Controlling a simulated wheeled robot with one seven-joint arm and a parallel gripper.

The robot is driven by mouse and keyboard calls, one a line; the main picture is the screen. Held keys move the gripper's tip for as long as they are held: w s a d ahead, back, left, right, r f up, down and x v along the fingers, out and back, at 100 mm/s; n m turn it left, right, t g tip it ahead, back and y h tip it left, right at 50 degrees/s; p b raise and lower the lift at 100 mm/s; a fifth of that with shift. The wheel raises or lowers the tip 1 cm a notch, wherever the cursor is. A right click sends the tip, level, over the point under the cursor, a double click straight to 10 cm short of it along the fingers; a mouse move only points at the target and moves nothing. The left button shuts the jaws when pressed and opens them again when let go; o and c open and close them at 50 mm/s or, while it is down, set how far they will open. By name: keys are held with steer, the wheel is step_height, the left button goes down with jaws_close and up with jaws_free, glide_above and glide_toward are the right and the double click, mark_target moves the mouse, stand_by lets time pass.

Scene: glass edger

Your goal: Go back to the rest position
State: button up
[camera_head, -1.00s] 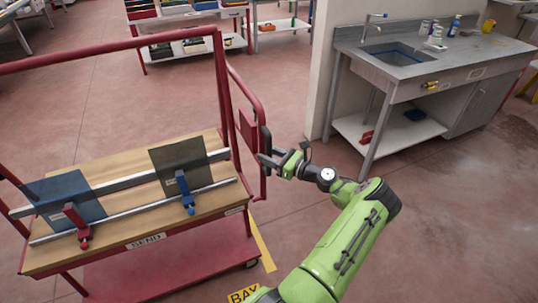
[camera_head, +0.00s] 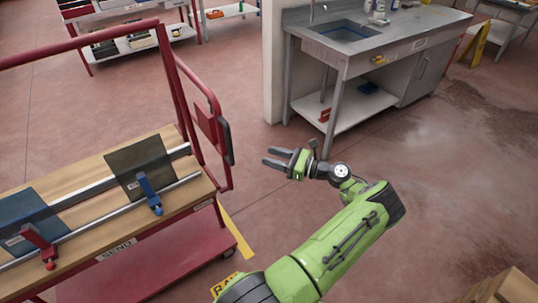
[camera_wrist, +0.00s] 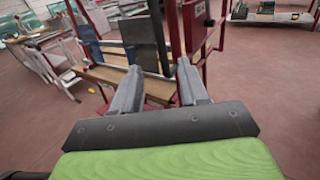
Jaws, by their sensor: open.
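My gripper (camera_head: 274,157) is open and empty in the head view. It is held in free air over the red floor, to the right of the red cart's upright frame and apart from it. In the wrist view my gripper's two fingers (camera_wrist: 158,88) point toward the cart, with nothing between them but the cart behind. My green arm reaches up from the bottom of the head view.
The red cart (camera_head: 170,265) carries a wooden deck with a dark glass pane (camera_head: 137,165) and a blue pane (camera_head: 28,222) by clamps. A sink bench (camera_head: 390,42) stands at the upper right. A wooden box (camera_head: 508,290) is at lower right. Floor between is clear.

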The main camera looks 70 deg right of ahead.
stand_by(0.4)
steer(key=w+a+r+n+g+y+p, duration=0.1)
steer(key=w+a+r+n+g+y, duration=0.2)
steer(key=w+a+r+n+g, duration=0.5)
steer(key=w+a+r+n+g+y+p, duration=0.1)
steer(key=w+a+n+g+y, duration=0.25)
steer(key=w+a+n, duration=0.75)
steer(key=s+a+r+n+g+h, duration=0.2)
steer(key=a+r+n, duration=0.25)
steer(key=a, duration=0.55)
steer(key=s+a+r+n+g+h, duration=0.1)
steer(key=a+r+n+h, duration=0.3)
steer(key=a, duration=0.6)
steer(key=s+a+r+n+t, duration=0.1)
steer(key=s+a+r+n, duration=0.1)
steer(key=s+n, duration=0.2)
steer(key=s+a+r+n+t+p, duration=0.1)
steer(key=s+a+r+n, duration=0.2)
steer(key=s, duration=0.5)
steer(key=shift+s+a+n, duration=0.25)
steer(key=shift+s+n, duration=0.1)
steer(key=shift+n, duration=0.5)
